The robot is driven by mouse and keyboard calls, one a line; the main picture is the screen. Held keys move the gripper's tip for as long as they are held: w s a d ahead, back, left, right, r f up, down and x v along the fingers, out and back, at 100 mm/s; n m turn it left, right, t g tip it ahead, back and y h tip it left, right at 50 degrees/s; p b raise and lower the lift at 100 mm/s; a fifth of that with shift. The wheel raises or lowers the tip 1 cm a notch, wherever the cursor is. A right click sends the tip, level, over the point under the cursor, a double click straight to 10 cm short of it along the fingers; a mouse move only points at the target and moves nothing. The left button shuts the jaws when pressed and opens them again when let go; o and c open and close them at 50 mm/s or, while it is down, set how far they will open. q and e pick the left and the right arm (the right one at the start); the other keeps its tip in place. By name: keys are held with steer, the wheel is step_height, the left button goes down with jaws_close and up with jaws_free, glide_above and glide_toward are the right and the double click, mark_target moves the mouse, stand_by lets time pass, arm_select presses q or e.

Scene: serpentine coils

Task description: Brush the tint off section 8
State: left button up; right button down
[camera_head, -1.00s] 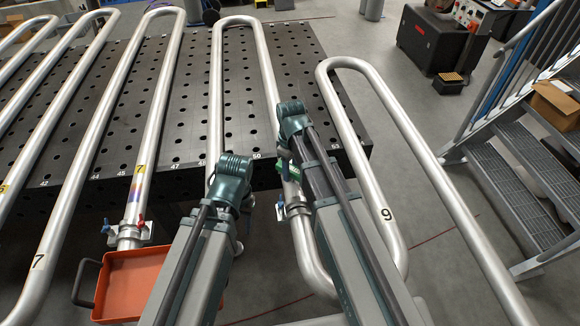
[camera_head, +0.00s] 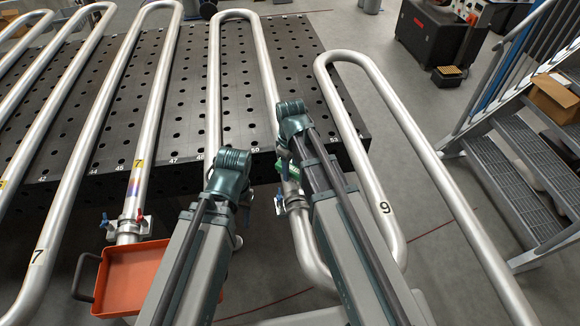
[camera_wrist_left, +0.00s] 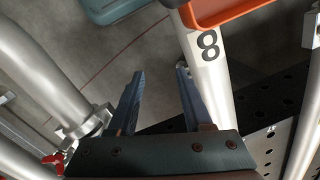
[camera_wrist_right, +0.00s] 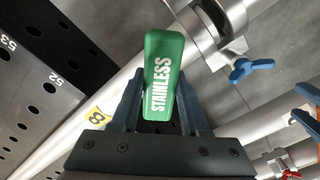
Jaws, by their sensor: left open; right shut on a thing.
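Section 8 is a bare metal tube with a black 8 (camera_wrist_left: 209,44) in the left wrist view and a yellow 8 tag (camera_wrist_right: 97,117) in the right wrist view. My right gripper (camera_wrist_right: 162,85) is shut on a green brush block (camera_wrist_right: 163,75) marked STAINLESS. The block is over the tube; I cannot tell whether they touch. It also shows in the head view (camera_head: 289,171). My left gripper (camera_wrist_left: 160,75) is open and empty, with one finger close beside the tube. I see no tint on section 8; the block and arms hide part of it.
An orange tray (camera_head: 133,277) hangs at lower left. The neighbouring tube, tagged 7, shows a purplish stain (camera_head: 133,185). Clamps with blue handles (camera_wrist_right: 252,68) and red handles sit on the tubes. A perforated black table (camera_head: 185,110) lies beneath. Metal stairs (camera_head: 500,165) stand at right.

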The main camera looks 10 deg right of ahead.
steer(key=shift+s, duration=0.4)
steer(key=shift+r, duration=0.15)
step_height(320, 180, up, 6)
steer(key=p, duration=0.6)
stand_by(0.3)
